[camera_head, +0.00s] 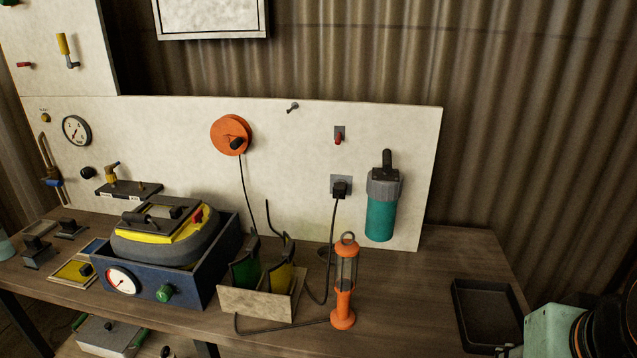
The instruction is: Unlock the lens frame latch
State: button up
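A blast helmet (150,245) in grey and black lies in a dark blue open box (190,285) on the workbench. A yellow lens frame (185,236) with a dark bar and a grey panel lies across its top. A small red part (197,215), which looks like the latch, sits at the right end of the frame. It is too small to tell its exact position.
An orange lantern (343,310) stands right of a beige holder (255,304) with green and yellow pieces. A black cable runs behind them to a wall socket (341,186). A black tray (487,315) lies at the right. The bench between lantern and tray is clear.

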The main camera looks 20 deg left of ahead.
aim_at(197, 216)
jog(key=j+u, duration=0.2)
jog(key=u, duration=1.65)
jog(key=i+l+u, duration=0.2)
jog(key=i, duration=0.2)
jog(key=i+l+u, duration=0.2)
jog(key=i, duration=0.2)
jog(key=k+j+z, duration=0.3)
jog(key=k+j, duration=0.4)
jog(key=k, duration=0.15)
jog(key=i+l+u, duration=0.25)
jog(key=i+l, duration=0.45)
